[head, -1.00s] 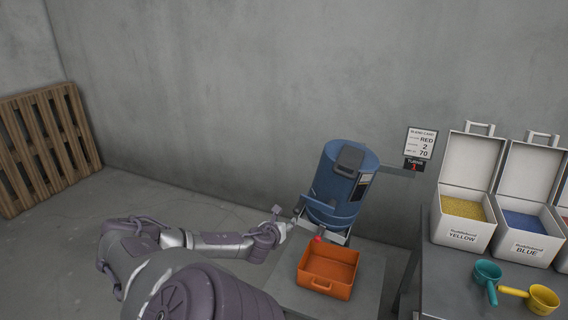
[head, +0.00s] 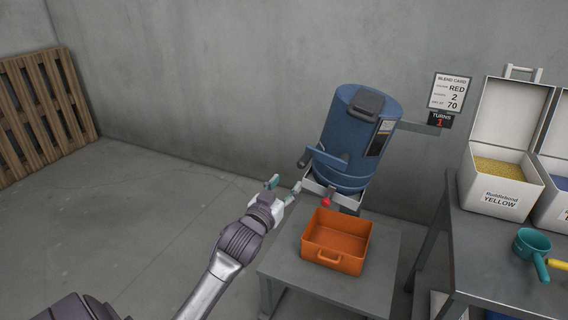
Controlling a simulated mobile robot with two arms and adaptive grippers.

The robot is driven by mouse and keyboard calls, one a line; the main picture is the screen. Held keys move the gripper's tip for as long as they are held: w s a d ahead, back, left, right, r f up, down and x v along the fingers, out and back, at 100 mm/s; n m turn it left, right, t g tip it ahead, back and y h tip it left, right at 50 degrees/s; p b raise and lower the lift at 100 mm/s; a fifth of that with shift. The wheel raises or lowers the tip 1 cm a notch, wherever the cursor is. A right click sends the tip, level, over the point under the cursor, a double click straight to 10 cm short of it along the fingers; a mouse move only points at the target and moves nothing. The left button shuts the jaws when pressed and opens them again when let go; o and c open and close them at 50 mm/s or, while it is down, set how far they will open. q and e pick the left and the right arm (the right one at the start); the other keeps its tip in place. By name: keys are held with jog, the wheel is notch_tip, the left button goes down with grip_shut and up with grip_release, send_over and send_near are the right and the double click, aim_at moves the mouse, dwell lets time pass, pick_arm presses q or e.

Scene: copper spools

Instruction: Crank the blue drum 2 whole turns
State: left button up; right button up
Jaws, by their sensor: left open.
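The blue drum (head: 352,128) is mounted at a tilt in a grey frame, with a dark lid latch (head: 367,102) on top. A blue crank arm (head: 331,158) shows on its front, with a dark grip (head: 305,158) sticking out at its left. The turns counter (head: 439,120) reads 1. My left gripper (head: 284,187) is open and empty, below and left of the grip and apart from it. My right gripper is not in view.
An orange tray (head: 337,238) sits on a low grey table (head: 383,265) below the drum, near a red knob (head: 326,202). A blend card (head: 449,92) hangs at right. A yellow-powder box (head: 496,203) and a teal scoop (head: 532,243) stand on the right bench. The left floor is clear.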

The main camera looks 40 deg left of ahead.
aim_at(300, 167)
pick_arm(q)
jog(key=x, duration=0.5)
jog(key=shift+r, duration=0.15)
jog(key=x, duration=0.7)
jog(key=shift+f, duration=0.2)
jog(key=shift+w+a+p, duration=0.15)
jog(key=shift+w+p, duration=0.15)
jog(key=shift+w, duration=0.25)
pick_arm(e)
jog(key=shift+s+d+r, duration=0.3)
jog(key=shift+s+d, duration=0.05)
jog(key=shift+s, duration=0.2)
pick_arm(q)
jog(key=shift+c, duration=0.8)
jog(key=c, duration=0.8)
grip_shut()
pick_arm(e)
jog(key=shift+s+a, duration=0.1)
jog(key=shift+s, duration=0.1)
